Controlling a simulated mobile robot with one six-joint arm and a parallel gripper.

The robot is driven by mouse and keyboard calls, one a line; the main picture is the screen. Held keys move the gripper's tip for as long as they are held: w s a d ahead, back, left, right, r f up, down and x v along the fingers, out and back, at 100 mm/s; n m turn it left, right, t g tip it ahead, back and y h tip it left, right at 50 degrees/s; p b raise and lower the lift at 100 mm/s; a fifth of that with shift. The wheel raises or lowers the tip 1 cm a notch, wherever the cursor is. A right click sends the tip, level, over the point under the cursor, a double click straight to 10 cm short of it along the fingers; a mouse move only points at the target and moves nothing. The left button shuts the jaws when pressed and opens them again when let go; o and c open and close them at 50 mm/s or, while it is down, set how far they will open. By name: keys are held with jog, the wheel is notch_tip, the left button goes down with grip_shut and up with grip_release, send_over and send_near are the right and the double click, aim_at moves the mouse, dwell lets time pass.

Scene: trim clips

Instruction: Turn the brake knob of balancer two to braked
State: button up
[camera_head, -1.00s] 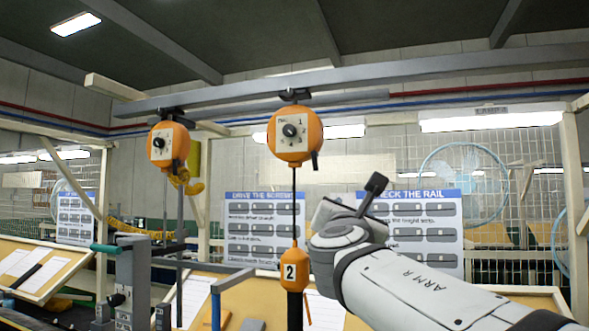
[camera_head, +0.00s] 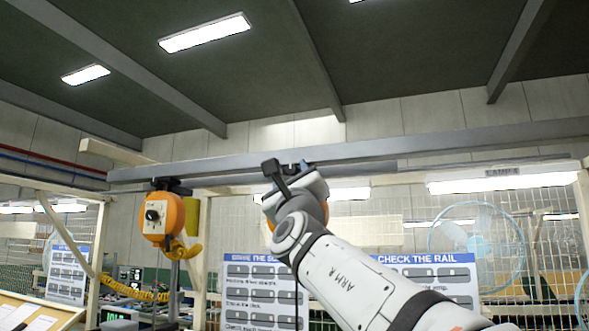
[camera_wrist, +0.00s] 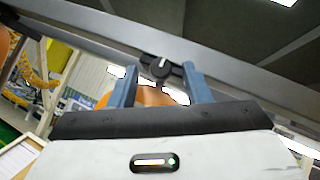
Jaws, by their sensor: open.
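Balancer two is an orange round body under the overhead rail. In the head view my gripper (camera_head: 292,190) and wrist cover nearly all of it, so its dial and knob are hidden there. In the wrist view my gripper (camera_wrist: 158,72) is open, its two blue-grey fingers apart. The orange body of balancer two (camera_wrist: 152,97) shows between and behind them, its lower part hidden by the gripper housing. A small dark round part with a light mark (camera_wrist: 160,68) shows between the fingertips; I cannot tell if it is the brake knob or part of the hanger.
Another orange balancer (camera_head: 162,220) with a dark knob on a pale dial hangs to the left. The grey rail (camera_head: 400,150) runs above both. Instruction boards (camera_head: 425,285) and a mesh fence with a fan (camera_head: 485,240) stand behind.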

jog(key=shift+w+r+h, duration=0.3)
jog(key=shift+r, duration=0.05)
jog(key=shift+c, duration=0.2)
grip_shut()
